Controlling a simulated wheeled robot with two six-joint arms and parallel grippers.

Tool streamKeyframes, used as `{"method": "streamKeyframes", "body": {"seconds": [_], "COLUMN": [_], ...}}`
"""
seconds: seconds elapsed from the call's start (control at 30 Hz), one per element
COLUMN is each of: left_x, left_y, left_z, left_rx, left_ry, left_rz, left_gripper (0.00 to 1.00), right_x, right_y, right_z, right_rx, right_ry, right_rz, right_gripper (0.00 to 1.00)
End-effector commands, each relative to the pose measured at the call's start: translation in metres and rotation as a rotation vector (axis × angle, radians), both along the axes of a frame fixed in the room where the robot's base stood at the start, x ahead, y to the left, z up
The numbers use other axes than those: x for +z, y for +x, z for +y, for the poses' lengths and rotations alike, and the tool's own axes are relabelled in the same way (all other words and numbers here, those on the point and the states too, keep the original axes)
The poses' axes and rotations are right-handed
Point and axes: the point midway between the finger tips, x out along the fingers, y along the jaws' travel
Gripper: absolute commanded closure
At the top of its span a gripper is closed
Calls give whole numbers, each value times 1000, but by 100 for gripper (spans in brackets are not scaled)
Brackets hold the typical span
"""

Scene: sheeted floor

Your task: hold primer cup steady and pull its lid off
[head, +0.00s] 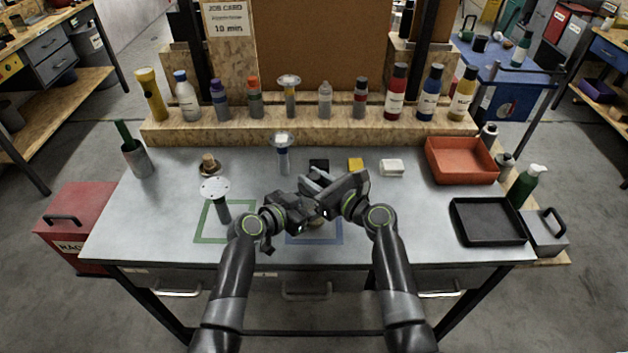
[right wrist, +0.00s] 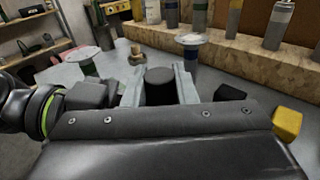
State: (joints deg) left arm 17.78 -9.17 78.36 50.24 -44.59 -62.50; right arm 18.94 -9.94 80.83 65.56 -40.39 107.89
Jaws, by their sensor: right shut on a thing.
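My right gripper (head: 314,186) is shut on a dark round-topped piece, which shows between its pale fingers in the right wrist view as a black cap (right wrist: 160,76). I take it for the primer cup's lid, but cannot tell whether it is on the cup. My left gripper (head: 297,208) is close beside the right one, low over the blue outlined square (head: 338,241). Its fingertips are hidden, so its opening does not show. A small tan bit (head: 315,222) shows beneath the grippers; the cup itself is mostly hidden by them.
Behind are another disc-topped piece (head: 283,140), a black block (head: 319,165), a yellow block (head: 356,164) and a white block (head: 392,167). Red (head: 462,178) and black (head: 488,238) trays are right.

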Motion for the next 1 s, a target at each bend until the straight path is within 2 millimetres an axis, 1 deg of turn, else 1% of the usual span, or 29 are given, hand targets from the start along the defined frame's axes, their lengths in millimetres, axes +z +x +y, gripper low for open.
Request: {"method": "streamKeyframes", "body": {"seconds": [0.3,0.37,0.6,0.73,0.9,0.93,1.0], "left_x": [0,0,0,0,0,0,0], "left_y": [0,0,0,0,0,0,0], "left_z": [0,0,0,0,0,0,0], "left_rx": [0,0,0,0,0,0,0], "left_ry": [0,0,0,0,0,0,0], "left_rz": [0,0,0,0,0,0,0], "left_gripper": [80,80,80,80,80,37,28], "right_x": [2,6,36,41,41,41,41], "right_y": [0,0,0,0,0,0,0], "right_z": [0,0,0,0,0,0,0], "right_rx": [0,0,0,0,0,0,0], "right_ry": [0,-1,-1,-1,-1,-1,-1], "right_rz": [-1,-4,-5,-1,-1,-1,-1], "right_gripper": [100,100,100,100,100,100,100]}}
